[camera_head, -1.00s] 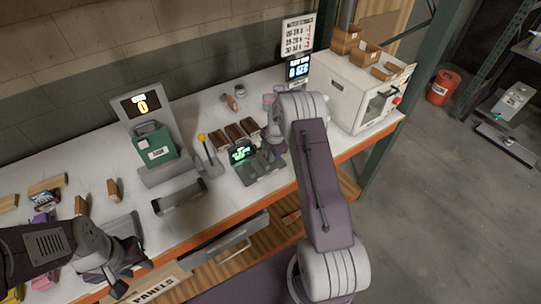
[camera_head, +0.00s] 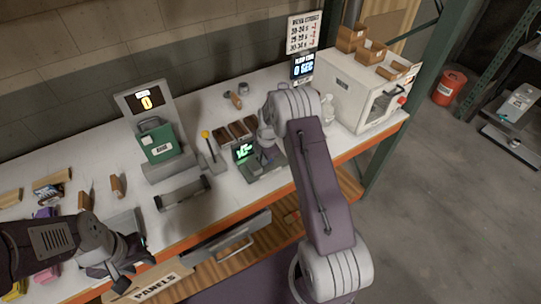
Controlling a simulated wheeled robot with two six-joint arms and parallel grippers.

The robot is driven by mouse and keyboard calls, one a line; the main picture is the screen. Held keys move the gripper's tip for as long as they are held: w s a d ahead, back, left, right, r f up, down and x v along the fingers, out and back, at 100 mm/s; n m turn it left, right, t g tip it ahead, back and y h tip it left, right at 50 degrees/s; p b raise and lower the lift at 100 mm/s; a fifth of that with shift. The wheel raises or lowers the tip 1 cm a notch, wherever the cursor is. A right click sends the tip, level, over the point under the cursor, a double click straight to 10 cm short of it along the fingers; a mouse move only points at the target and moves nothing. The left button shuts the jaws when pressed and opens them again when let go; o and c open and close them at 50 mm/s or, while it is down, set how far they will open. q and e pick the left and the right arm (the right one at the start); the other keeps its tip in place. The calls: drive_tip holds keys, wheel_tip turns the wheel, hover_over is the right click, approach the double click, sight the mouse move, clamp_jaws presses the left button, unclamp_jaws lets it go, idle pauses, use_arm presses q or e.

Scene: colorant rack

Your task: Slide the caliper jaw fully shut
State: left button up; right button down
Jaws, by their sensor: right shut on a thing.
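The caliper (camera_head: 257,172) is a dark grey-green bench device with a glowing green readout (camera_head: 243,151), lying near the front edge of the bench. The readout's digits are too small to read surely. My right gripper (camera_head: 268,154) is at the right part of the caliper, shut on its sliding jaw. The jaw itself and the gap beside it are mostly hidden by my gripper and wrist. My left gripper (camera_head: 133,272) is at the lower left, off the bench's front edge, with its fingers apart and nothing visible between them.
Brown blocks in a rack (camera_head: 236,131) stand just behind the caliper. A lever with a yellow knob (camera_head: 206,135) and a green box (camera_head: 158,143) stand left of it. A white oven-like cabinet (camera_head: 350,95) is at the right. A drawer (camera_head: 232,245) hangs below the bench edge.

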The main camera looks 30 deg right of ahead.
sight(265, 169)
drive_tip(key=shift+w+r, duration=0.1)
drive_tip(key=c, duration=1.6)
unclamp_jaws()
drive_tip(key=shift+o, duration=0.5)
drive_tip(key=shift+a, duration=0.2)
wheel_tip(265, 169, up, 9)
drive_tip(key=s+b, duration=0.2)
